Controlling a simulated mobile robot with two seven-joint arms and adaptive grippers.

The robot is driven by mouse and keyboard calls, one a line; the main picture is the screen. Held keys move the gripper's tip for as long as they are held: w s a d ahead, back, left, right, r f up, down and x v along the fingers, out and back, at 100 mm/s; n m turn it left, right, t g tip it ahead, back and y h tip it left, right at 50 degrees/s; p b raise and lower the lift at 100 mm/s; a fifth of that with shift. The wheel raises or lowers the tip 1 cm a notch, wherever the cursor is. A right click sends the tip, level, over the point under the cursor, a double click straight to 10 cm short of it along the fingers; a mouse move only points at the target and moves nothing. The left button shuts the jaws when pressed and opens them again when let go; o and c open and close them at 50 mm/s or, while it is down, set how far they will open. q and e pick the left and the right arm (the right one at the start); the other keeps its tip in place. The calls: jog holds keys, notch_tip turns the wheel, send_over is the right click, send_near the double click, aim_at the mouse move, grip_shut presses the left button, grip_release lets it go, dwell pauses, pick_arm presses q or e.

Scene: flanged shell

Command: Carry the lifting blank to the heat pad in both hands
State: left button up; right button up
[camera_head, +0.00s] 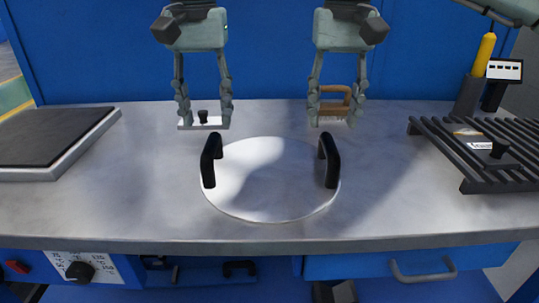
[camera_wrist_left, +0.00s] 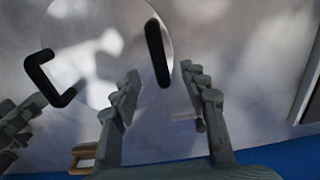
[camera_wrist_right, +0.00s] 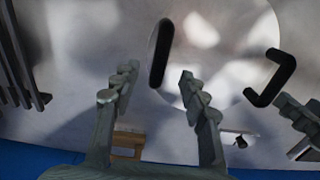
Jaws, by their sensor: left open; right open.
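The lifting blank (camera_head: 262,190) is a round, pale metal disc lying flat on the bench, with an upright black handle at its left (camera_head: 209,160) and another at its right (camera_head: 331,160). The heat pad (camera_head: 50,136), a dark square slab with a light rim, is at the bench's left end. My left gripper (camera_head: 204,118) is open and empty, above and behind the left handle; that handle shows beyond its fingertips in the left wrist view (camera_wrist_left: 157,53). My right gripper (camera_head: 333,118) is open and empty, above and behind the right handle, also seen in the right wrist view (camera_wrist_right: 161,52).
A wooden-handled brush (camera_wrist_right: 128,142) and a small black-knobbed plate (camera_head: 203,117) lie at the back. The bench between blank and heat pad is clear.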

aim_at(211, 141)
pick_arm(q)
jog(key=shift+s+d, duration=0.1)
pick_arm(e)
jog(key=shift+s, duration=0.1)
jog(key=shift+f, duration=0.1)
pick_arm(q)
jog(key=shift+f, duration=3.9)
pick_arm(e)
jog(key=shift+f, duration=3.8)
pick_arm(q)
jog(key=shift+c, duration=0.6)
pick_arm(e)
jog(key=shift+c, duration=0.6)
pick_arm(q)
grip_shut()
pick_arm(e)
grip_shut()
pick_arm(q)
jog(key=shift+w+r, duration=0.2)
jog(key=shift+r, duration=0.1)
pick_arm(e)
jog(key=shift+w+r, duration=0.2)
jog(key=shift+r, duration=0.1)
